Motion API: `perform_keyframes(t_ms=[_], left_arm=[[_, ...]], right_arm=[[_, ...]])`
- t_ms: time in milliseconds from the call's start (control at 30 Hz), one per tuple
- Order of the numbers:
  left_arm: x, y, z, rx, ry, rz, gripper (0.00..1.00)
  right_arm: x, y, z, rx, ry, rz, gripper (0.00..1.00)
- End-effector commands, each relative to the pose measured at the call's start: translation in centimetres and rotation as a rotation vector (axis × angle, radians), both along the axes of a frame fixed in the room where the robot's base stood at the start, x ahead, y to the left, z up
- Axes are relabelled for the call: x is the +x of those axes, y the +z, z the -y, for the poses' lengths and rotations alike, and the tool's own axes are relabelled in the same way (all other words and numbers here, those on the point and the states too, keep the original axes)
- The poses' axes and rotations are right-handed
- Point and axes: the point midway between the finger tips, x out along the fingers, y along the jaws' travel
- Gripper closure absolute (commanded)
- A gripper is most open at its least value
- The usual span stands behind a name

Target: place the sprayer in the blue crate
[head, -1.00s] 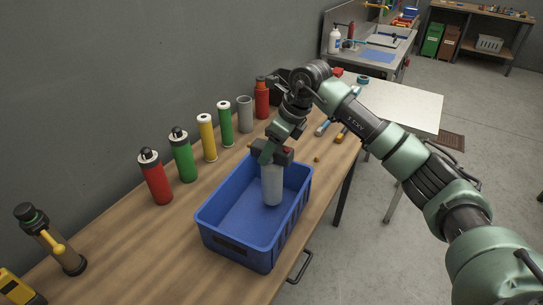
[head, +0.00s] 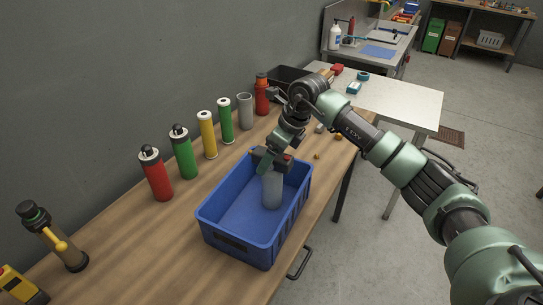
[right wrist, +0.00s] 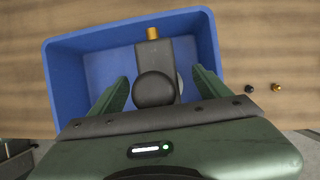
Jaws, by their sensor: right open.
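The sprayer (head: 272,192), a grey cylinder, stands upright inside the blue crate (head: 222,238), toward its right side. In the right wrist view the sprayer (right wrist: 154,89) shows a round dark knob and a brass-coloured nozzle, with the blue crate (right wrist: 64,85) around it. My right gripper (right wrist: 160,92) is open, with one green finger on each side of the knob and visible gaps between. In the head view my right gripper (head: 270,160) covers the sprayer's top. My left gripper is out of view.
Red (head: 155,175), green (head: 182,155) and yellow (head: 207,137) cylinders stand in a row along the wall behind the crate. Small brass parts (right wrist: 276,87) lie right of the crate.

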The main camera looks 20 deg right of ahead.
Motion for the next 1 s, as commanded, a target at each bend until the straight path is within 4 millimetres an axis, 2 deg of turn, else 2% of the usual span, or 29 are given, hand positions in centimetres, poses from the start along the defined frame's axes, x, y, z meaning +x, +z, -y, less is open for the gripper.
perform_keyframes(t_ms=[33,167,400,600,800,1000], left_arm=[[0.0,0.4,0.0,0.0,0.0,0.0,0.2],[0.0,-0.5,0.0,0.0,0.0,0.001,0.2],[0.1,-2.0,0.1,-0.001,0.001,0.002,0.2],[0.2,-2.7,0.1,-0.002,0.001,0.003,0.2],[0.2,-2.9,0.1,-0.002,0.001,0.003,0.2],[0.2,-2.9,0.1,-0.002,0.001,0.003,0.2]], right_arm=[[0.0,0.4,0.0,0.001,0.0,0.001,0.23],[-0.3,1.6,0.5,0.0,-0.001,0.004,0.23],[-1.7,6.4,1.9,-0.001,-0.001,0.006,0.23],[-2.7,9.7,2.8,0.0,-0.001,0.003,0.23],[-3.2,11.2,3.2,0.001,-0.001,0.0,0.23],[-3.3,11.3,3.3,0.0,0.0,0.0,0.23]])
